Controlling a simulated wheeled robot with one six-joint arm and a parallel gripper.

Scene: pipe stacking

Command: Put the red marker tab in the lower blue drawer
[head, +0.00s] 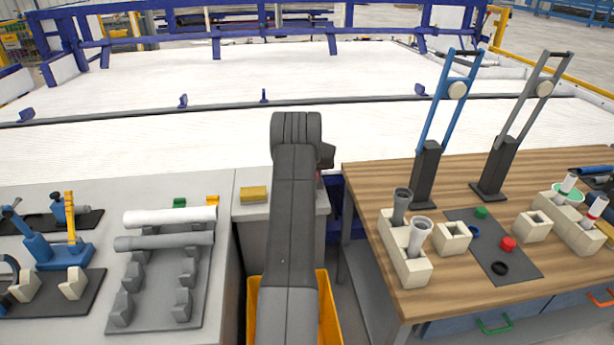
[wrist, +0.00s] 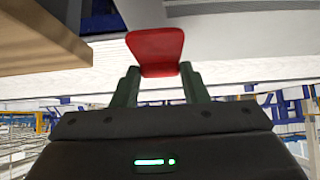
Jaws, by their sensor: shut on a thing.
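The red marker tab (wrist: 156,48) shows in the wrist view, held between the two dark green fingers of my gripper (wrist: 158,75). My gripper is shut on it, and the tab sticks out beyond the fingertips. In the head view my arm hides nearly all of the gripper. Blue drawer fronts show under the wooden table at the lower right of the head view: one with a green handle (head: 494,326), one with an orange handle (head: 601,298). Both look shut. The frame edge cuts them off, and I cannot tell which is the lower drawer.
The wooden table (head: 380,172) bears pipe stands, beige blocks, a dark mat with coloured rings and two tall lever tools. A grey bench (head: 225,290) with pipes and holders stands left. A yellow bin (head: 328,310) sits below my arm, between bench and table.

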